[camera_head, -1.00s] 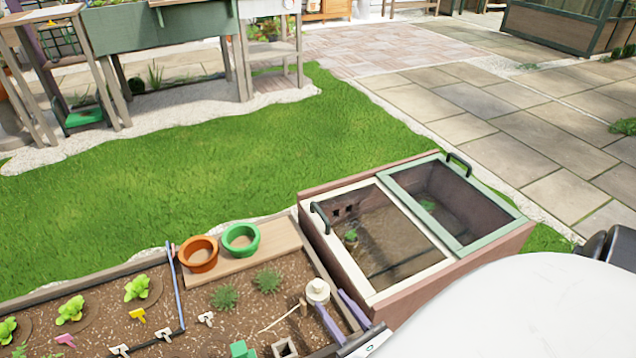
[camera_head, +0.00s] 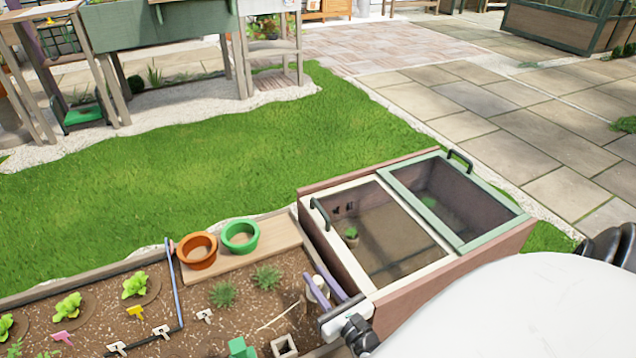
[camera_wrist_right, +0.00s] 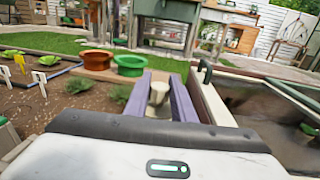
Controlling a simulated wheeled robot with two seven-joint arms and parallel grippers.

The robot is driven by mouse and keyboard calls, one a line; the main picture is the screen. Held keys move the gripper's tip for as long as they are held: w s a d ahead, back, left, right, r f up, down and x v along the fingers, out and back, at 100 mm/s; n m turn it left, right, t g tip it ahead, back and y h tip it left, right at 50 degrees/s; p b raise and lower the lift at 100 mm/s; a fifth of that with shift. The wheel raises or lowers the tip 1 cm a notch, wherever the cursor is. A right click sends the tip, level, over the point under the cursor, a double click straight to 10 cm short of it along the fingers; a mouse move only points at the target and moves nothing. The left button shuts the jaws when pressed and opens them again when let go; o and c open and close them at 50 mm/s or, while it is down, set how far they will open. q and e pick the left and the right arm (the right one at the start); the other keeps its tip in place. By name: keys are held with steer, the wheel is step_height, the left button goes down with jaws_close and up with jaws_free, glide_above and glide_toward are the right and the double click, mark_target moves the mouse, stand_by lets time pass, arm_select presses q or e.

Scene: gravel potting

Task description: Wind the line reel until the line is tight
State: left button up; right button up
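The line reel, a beige spool-like piece (camera_wrist_right: 158,93), stands on the soil near the bed's right end. In the head view it is mostly hidden behind my right gripper's purple fingers (camera_head: 323,289). In the right wrist view the fingers (camera_wrist_right: 159,99) are apart, one on each side of the reel, with gaps visible; I cannot tell whether either touches it. A thin pale line (camera_head: 280,316) runs from near a small brown peg beside the reel toward the lower left over the soil. I cannot tell how tight it is. My left gripper is not in view.
An orange pot (camera_head: 196,251) and a green pot (camera_head: 240,237) stand on a wooden board behind the reel. A cold frame (camera_head: 340,245) with glazed lids and black handles stands close on the right. Seedlings and small coloured labels are in the soil at left.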

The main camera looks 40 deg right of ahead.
jaws_close()
steer(key=shift+a+m+h, duration=0.15)
steer(key=shift+m+h, duration=0.25)
steer(key=shift+h, duration=0.2)
steer(key=m+g+h, duration=0.1)
steer(key=m+h, duration=0.1)
steer(key=m+g+h, duration=0.1)
steer(key=h, duration=0.2)
steer(key=shift+m+g, duration=0.4)
steer(key=o, duration=0.8)
jaws_free()
steer(key=shift+o, duration=0.2)
